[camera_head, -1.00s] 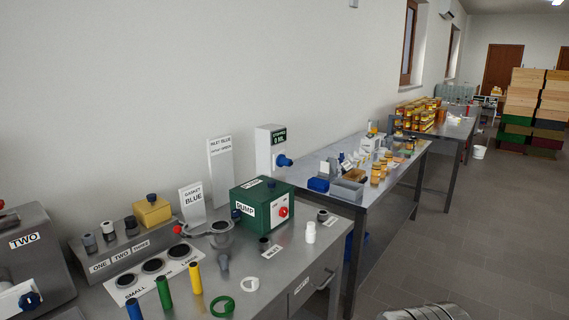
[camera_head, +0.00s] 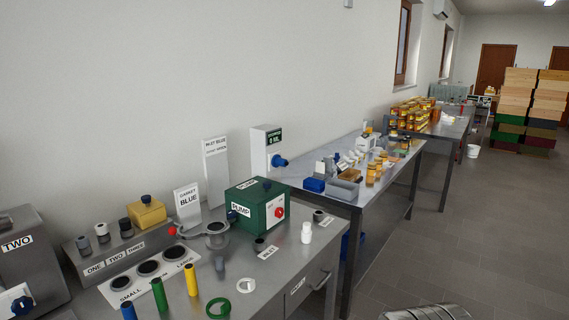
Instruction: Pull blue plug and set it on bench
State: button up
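Several blue plug-like parts show, and I cannot tell which one is the blue plug. A dark blue stub (camera_head: 232,215) sits on the left side of the green PUMP box (camera_head: 243,211). A dark blue knob (camera_head: 146,200) tops a yellow block (camera_head: 147,214). A bright blue knob (camera_head: 279,161) sticks out of the white wall unit (camera_head: 259,151). Another blue knob (camera_head: 22,304) is on the front of the tank marked TWO (camera_head: 25,262). The steel bench (camera_head: 268,292) carries most of these.
Blue, green and yellow cylinders (camera_head: 191,279), a green ring (camera_head: 219,307), a white ring (camera_head: 246,285) and a white bottle (camera_head: 306,232) stand on the near bench. A second bench (camera_head: 338,210) holds jars and trays. Open floor (camera_head: 450,240) lies to the right.

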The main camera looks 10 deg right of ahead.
aim_at(280, 162)
jog(key=z, duration=1.55)
jog(key=i, duration=2.5)
jog(key=u, duration=0.5)
